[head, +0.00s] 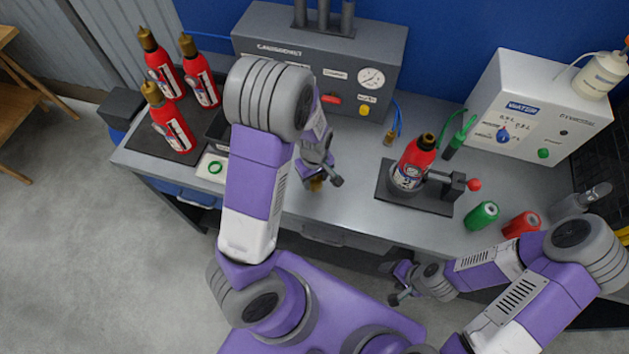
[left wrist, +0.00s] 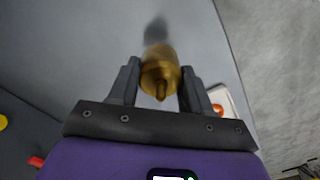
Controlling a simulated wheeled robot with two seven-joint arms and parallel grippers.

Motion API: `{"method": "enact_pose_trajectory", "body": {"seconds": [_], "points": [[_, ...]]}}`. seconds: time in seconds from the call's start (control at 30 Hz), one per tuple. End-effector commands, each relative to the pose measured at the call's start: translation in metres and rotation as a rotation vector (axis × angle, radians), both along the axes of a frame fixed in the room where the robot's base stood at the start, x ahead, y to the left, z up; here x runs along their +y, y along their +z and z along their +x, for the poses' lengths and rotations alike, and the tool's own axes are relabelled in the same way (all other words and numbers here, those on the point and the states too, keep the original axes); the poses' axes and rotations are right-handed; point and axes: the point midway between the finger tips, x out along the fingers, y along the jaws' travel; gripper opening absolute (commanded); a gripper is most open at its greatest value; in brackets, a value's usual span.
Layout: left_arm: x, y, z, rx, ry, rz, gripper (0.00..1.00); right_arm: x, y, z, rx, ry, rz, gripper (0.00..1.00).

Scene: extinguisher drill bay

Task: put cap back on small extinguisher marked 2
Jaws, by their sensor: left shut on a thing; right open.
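A small red extinguisher (head: 416,160) stands upright in a dark clamp stand (head: 428,204) on the bench, right of the middle in the head view. Its top shows a dark opening in a brass neck, with no cap on it; its number is too small to read. My left gripper (head: 320,182) is shut on a brass cap (head: 316,185), left of the clamp stand and over the bench. The left wrist view shows the cap (left wrist: 160,72) between both fingers, its narrow tip toward the camera. My right gripper (head: 396,283) is open and empty in front of the bench edge.
Three capped red extinguishers (head: 172,128) stand on a dark mat at the left. A grey gauge panel (head: 320,65) and a white water box (head: 530,110) stand at the back. A green can (head: 482,215) and a red can (head: 521,225) are right of the clamp.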

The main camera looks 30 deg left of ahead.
Motion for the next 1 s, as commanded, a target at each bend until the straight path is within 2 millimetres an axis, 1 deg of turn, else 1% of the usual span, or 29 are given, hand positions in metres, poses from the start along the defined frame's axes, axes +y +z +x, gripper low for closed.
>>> {"method": "enact_pose_trajectory", "body": {"seconds": [0.03, 0.2, 0.3, 0.4, 0.83, 0.93, 1.0], "points": [[-0.001, 0.016, 0.001, -0.006, -0.001, -0.001, 0.1, 0.0, 0.005, 0.0, 0.0, 0.0, 0.0, 0.66], [-0.001, 0.047, 0.001, -0.004, -0.002, -0.003, 0.1, 0.0, 0.013, 0.0, 0.0, 0.0, 0.0, 0.66], [0.0, 0.058, 0.0, -0.003, -0.001, -0.002, 0.1, 0.0, 0.016, 0.0, 0.0, 0.0, 0.0, 0.66], [-0.001, 0.064, 0.0, 0.0, -0.001, -0.001, 0.1, 0.0, 0.017, 0.0, 0.0, 0.0, 0.0, 0.66], [-0.001, 0.063, 0.0, 0.001, -0.012, -0.001, 0.1, 0.0, 0.015, 0.0, 0.0, 0.0, 0.0, 0.66], [-0.005, 0.054, 0.003, 0.001, -0.095, -0.001, 0.1, 0.0, 0.005, 0.0, 0.0, 0.0, 0.0, 0.66], [-0.011, 0.043, 0.007, 0.0, -0.208, 0.0, 0.1, 0.0, -0.006, 0.0, 0.0, 0.0, 0.0, 0.66]]}}
